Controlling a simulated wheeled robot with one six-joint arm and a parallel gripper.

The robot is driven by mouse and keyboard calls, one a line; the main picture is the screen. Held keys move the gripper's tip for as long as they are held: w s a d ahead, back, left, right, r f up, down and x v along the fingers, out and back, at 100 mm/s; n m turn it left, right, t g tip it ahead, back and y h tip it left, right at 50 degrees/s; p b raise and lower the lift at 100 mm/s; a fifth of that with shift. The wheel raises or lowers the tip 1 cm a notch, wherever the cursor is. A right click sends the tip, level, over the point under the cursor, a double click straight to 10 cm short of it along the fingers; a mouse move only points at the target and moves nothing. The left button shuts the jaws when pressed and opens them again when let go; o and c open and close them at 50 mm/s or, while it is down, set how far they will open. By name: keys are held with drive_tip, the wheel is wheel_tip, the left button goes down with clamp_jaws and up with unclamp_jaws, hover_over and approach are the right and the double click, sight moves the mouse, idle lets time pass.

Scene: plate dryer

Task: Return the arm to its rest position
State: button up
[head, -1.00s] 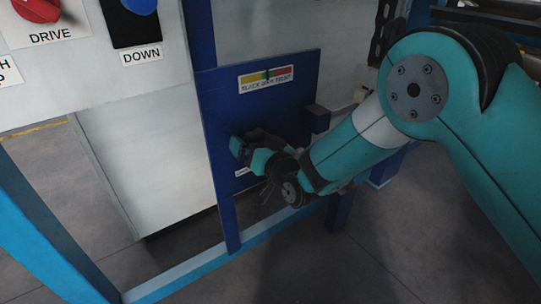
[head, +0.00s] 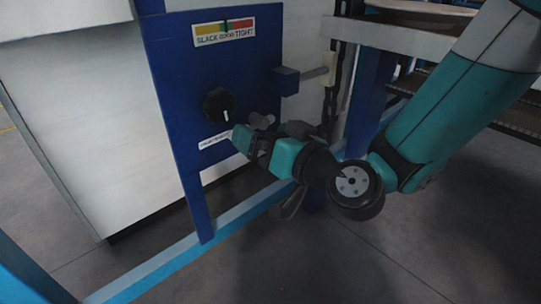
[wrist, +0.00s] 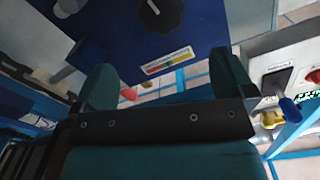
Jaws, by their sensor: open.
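My gripper (head: 252,132) is open and empty in the head view, just right of a black knob (head: 217,105) with a white mark. The knob is on a blue panel (head: 165,75) and shows fully, apart from the fingers. In the wrist view my two teal fingers (wrist: 165,80) stand wide apart with nothing between them. The knob also shows at the top of the wrist view (wrist: 158,12), beyond the fingers. My arm reaches in from the upper right, with the wrist bent.
A gauge strip marked slack, good and tight (head: 224,31) tops the panel. A blue block (head: 286,82) juts out at its right. A light blue floor rail (head: 150,270) runs below. A machine ledge (head: 390,36) is near my arm. Grey floor is open at lower right.

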drive_tip(key=shift+s+d, duration=0.4)
drive_tip(key=s+d+r+n+g+p, duration=0.2)
drive_tip(key=s+r+n+g+p, duration=0.2)
drive_tip(key=s+r+g, duration=0.25)
drive_tip(key=s+d+r+m+g+h+p, duration=0.1)
drive_tip(key=s+d+r+g+h+p, duration=0.25)
drive_tip(key=s+d, duration=0.35)
drive_tip(key=s+d+r+m+g+h+p, duration=0.1)
drive_tip(key=s+d+r+g+h+p, duration=0.3)
drive_tip(key=d, duration=0.5)
wheel_tip(320, 180, up, 34)
drive_tip(key=s+t+h+p, duration=0.1)
drive_tip(key=p, duration=3.5)
drive_tip(key=shift+s, duration=0.15)
